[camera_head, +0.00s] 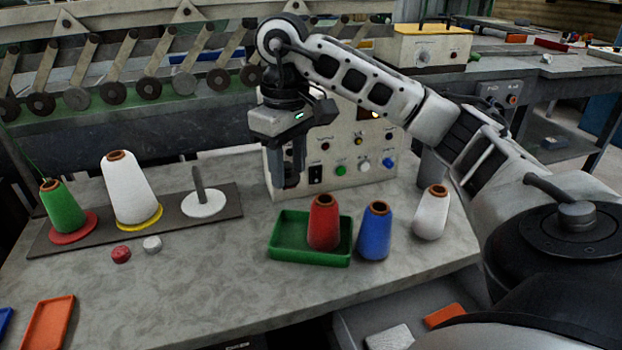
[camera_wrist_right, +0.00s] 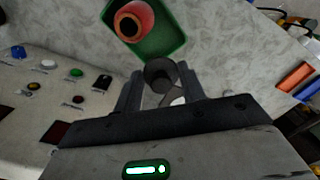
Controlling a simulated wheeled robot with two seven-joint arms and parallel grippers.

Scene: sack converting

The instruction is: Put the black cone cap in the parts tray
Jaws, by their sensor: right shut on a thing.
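My right gripper (camera_head: 286,165) is shut on the black cone cap (camera_head: 291,182), a short dark cylinder held between the fingertips. It hangs above the table, in front of the control box and behind the green tray (camera_head: 273,243). In the right wrist view the cap (camera_wrist_right: 159,74) sits between the fingers, and the green tray (camera_wrist_right: 172,42) lies beyond it. A red cone (camera_head: 323,225) stands inside the green tray, towards its right side. I cannot tell from a label which tray is the parts tray. My left gripper is not in view.
A blue cone (camera_head: 375,232) and a white cone (camera_head: 432,214) stand right of the tray. A rack plate (camera_head: 90,240) at left holds green and white cones and a bare spindle (camera_head: 198,185). Red (camera_head: 121,254) and white (camera_head: 152,244) caps lie before it. An orange tray (camera_head: 48,325) is front left.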

